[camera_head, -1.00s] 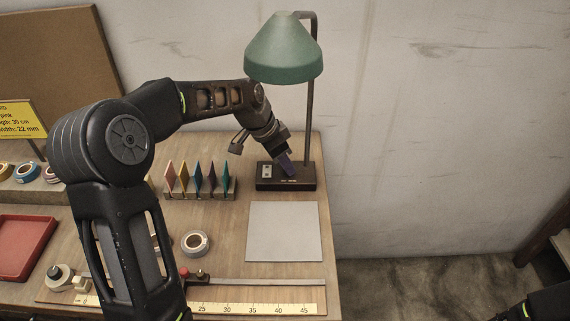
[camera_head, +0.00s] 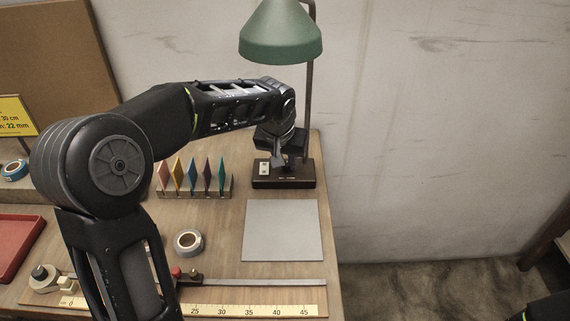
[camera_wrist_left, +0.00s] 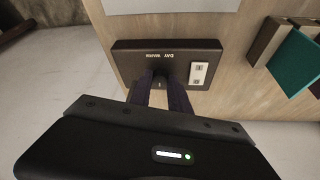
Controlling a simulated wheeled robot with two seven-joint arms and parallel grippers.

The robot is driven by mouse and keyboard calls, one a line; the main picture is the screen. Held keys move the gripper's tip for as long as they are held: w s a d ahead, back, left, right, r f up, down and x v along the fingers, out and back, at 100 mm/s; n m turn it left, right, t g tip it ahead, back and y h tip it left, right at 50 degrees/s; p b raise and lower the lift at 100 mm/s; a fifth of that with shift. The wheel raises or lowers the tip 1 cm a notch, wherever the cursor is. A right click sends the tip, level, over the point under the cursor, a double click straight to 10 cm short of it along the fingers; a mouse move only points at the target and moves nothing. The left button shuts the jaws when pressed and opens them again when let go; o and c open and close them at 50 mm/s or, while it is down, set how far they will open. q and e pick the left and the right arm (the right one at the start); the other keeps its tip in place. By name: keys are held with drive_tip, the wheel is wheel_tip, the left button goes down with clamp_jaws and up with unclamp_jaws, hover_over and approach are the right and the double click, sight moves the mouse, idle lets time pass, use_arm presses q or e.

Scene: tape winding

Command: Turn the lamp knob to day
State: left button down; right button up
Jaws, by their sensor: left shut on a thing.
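The green-shaded desk lamp (camera_head: 281,38) stands at the back right of the table on a dark base (camera_head: 302,183). The base (camera_wrist_left: 207,46) also shows in the left wrist view, with a white rocker switch (camera_wrist_left: 198,74) and the labels DAY and WARM. My left gripper (camera_head: 279,164) points down over the base. In the wrist view its two dark fingers (camera_wrist_left: 164,88) are shut on the lamp knob (camera_wrist_left: 160,80). The fingers cover most of the knob, so I cannot tell which label it points to.
A holder with several coloured cards (camera_head: 192,180) stands left of the lamp base. A pale grey sheet (camera_head: 283,231) lies in front of the base. A tape roll (camera_head: 188,242), a ruler (camera_head: 250,311) and a red tray (camera_head: 15,245) are nearer.

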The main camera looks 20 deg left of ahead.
sight(284, 179)
use_arm(q)
drive_tip(key=shift+n, duration=0.6)
drive_tip(key=c, duration=1.2)
unclamp_jaws()
drive_tip(key=shift+c, duration=0.2)
drive_tip(key=shift+s+d+r, duration=0.1)
drive_tip(key=shift+s+r, duration=0.05)
drive_tip(key=shift+r, duration=0.45)
drive_tip(key=v, duration=0.4)
drive_tip(key=shift+s+d+f+b, duration=0.1)
drive_tip(key=shift+s+d+b, duration=0.05)
drive_tip(key=shift+s+b, duration=0.15)
drive_tip(key=s+d+b, duration=0.2)
drive_tip(key=s+d, duration=0.1)
drive_tip(key=s, duration=0.8)
drive_tip(key=shift+f, duration=0.1)
